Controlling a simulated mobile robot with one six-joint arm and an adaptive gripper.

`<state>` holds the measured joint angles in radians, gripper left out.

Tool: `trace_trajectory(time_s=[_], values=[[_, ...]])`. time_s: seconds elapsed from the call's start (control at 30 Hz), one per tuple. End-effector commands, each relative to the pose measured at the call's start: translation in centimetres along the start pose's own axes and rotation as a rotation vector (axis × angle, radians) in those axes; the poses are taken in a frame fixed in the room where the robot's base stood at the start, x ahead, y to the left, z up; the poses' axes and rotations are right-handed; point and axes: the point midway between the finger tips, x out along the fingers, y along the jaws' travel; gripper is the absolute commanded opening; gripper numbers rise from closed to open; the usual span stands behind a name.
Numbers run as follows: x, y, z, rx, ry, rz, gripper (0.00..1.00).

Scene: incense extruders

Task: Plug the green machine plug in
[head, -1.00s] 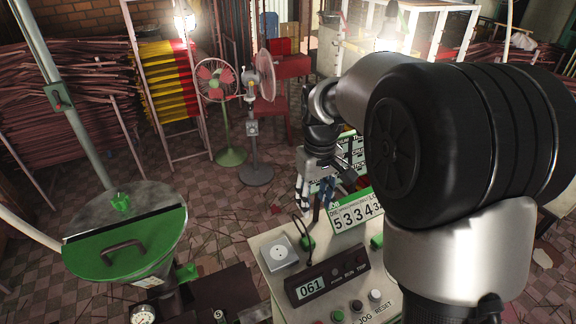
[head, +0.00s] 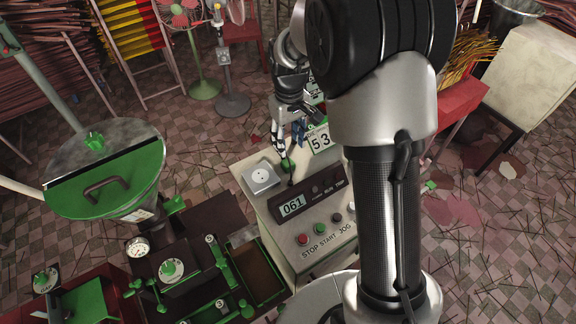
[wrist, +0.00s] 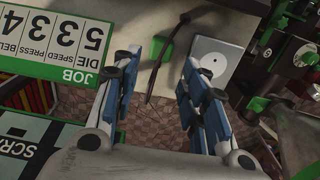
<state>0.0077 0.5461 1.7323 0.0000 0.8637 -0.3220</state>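The green plug (head: 287,164) sits on top of the pale control cabinet (head: 240,168), with a dark cable beside it. It also shows in the wrist view (wrist: 160,48), with the dark cable curving past it. A square grey socket plate with a round centre (head: 260,177) lies left of the plug in the head view; in the wrist view the socket (wrist: 212,63) is to its right. My gripper (head: 287,146) points down near the plug. In the wrist view my gripper (wrist: 158,75) is open and empty, its blue-padded fingers apart, the plug beyond the tips.
A number sign (head: 321,139) stands close right of my gripper. The cabinet's front has a lit display (head: 292,206) and several buttons. A green-lidded hopper (head: 105,180) and dark machinery stand to the left. Patterned floor with scattered sticks lies at the right.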

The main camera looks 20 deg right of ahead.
Motion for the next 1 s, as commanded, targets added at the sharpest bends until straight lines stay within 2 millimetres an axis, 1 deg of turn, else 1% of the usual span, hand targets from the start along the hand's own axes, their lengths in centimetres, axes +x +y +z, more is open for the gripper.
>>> trace_trajectory(time_s=[0.03, 0.1, 0.2, 0.3, 0.6, 0.67, 0.77, 0.9, 1.0], values=[[1.2, 0.0, 0.1, 0.000, -0.003, -0.001, 0.40], [2.4, 0.0, 0.1, 0.000, -0.003, -0.001, 0.40], [3.5, 0.0, 0.1, 0.000, -0.002, -0.001, 0.40], [4.0, 0.0, 0.0, 0.000, 0.001, 0.000, 0.40], [4.0, 0.0, 0.0, 0.000, 0.001, 0.000, 0.40], [4.3, 0.0, 0.0, 0.000, 0.000, 0.000, 0.40], [5.5, -0.2, 0.2, 0.000, -0.003, -0.001, 0.40], [7.8, -0.3, 0.4, 0.000, -0.004, -0.001, 0.40], [8.8, -0.3, 0.3, 0.000, -0.001, 0.000, 0.40]])
